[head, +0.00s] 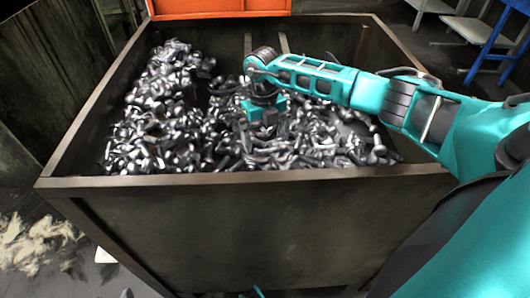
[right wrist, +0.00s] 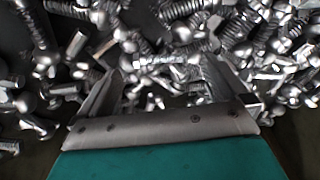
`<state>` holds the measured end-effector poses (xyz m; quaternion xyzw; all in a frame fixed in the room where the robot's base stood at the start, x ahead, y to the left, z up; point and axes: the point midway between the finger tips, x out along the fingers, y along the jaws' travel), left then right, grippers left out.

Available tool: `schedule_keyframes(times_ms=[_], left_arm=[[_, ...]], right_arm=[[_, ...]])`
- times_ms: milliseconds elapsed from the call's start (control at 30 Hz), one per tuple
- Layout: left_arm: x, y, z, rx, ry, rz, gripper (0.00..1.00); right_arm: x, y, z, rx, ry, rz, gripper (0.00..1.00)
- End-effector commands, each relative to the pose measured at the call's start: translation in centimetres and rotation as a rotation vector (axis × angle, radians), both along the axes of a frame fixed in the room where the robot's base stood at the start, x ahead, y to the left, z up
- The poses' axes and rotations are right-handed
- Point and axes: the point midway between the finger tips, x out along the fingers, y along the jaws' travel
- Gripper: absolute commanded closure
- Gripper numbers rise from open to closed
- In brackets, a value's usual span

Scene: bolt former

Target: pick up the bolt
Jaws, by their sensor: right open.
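Many loose silver bolts (head: 165,115) lie in a jumbled heap inside a large dark metal bin (head: 120,183). My right gripper (head: 262,128) reaches down into the bin over the middle of the heap; its fingertips are hidden in the head view. In the right wrist view the two fingers of this gripper (right wrist: 163,75) are apart. Several bolts show between and beyond them, including one bolt (right wrist: 160,62) lying crosswise between the fingertips. No bolt is visibly clamped, and whether the fingers touch any is unclear. My left gripper is not seen.
The bin's walls rise around the heap, and my right arm crosses over the right side. An orange container (head: 220,6) stands behind the bin. A blue frame (head: 492,45) is at the far right. Pale debris (head: 35,243) lies on the floor at left.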

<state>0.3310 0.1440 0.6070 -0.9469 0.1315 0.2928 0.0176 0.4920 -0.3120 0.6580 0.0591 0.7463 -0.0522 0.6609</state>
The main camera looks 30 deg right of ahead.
Motion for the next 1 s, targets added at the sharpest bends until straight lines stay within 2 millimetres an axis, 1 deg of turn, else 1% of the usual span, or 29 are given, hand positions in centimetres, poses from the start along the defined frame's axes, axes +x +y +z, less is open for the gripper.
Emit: schedule_keyframes(times_ms=[33, 100, 200, 367, 1000], left_arm=[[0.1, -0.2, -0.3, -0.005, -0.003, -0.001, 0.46], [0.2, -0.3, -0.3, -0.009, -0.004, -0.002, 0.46], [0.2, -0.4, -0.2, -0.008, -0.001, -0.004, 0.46], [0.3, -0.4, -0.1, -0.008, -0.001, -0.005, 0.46], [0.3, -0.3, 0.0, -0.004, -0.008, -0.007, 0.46]], right_arm=[[-0.1, 0.0, -1.2, 0.000, 0.002, 0.000, 0.00], [-0.2, 0.0, -2.1, -0.001, 0.002, 0.000, 0.00], [-0.3, 0.0, -2.4, 0.000, -0.001, 0.000, 0.00], [-0.2, 0.0, -2.3, 0.000, -0.001, 0.000, 0.00], [-0.3, 0.0, -2.3, 0.000, -0.001, 0.000, 0.60]])
